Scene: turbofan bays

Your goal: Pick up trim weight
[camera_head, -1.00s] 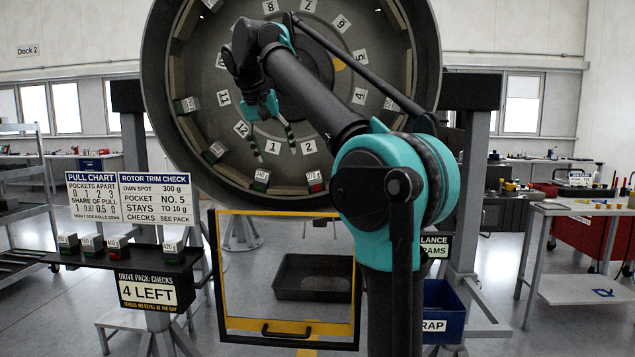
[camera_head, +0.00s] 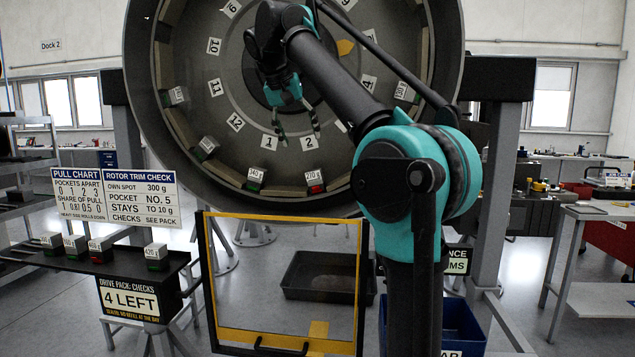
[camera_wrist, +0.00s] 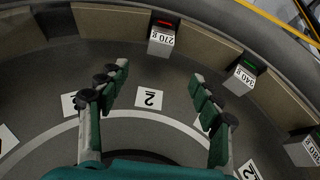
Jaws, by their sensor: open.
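Small block-shaped trim weights with white labels sit in pockets around the inside of the big round rotor (camera_head: 232,60). A red-based weight that reads about 270 g (camera_head: 314,182) sits at the bottom near number 2; it also shows at the top of the wrist view (camera_wrist: 163,37). A green-based weight of about 340 g (camera_head: 254,178) is to its left, and right of it in the wrist view (camera_wrist: 240,78). My gripper (camera_head: 300,138) is open and empty above numbers 1 and 2. In the wrist view its fingers (camera_wrist: 160,75) straddle the number 2 plate, short of the red-based weight.
More weights sit higher on the rotor's left (camera_head: 207,147) and right (camera_head: 404,91). A dark shelf (camera_head: 120,266) at left holds several weights above a "4 LEFT" sign (camera_head: 142,297). A yellow-edged frame (camera_head: 281,214), a dark tray (camera_head: 300,290) and a blue bin (camera_head: 465,318) stand below.

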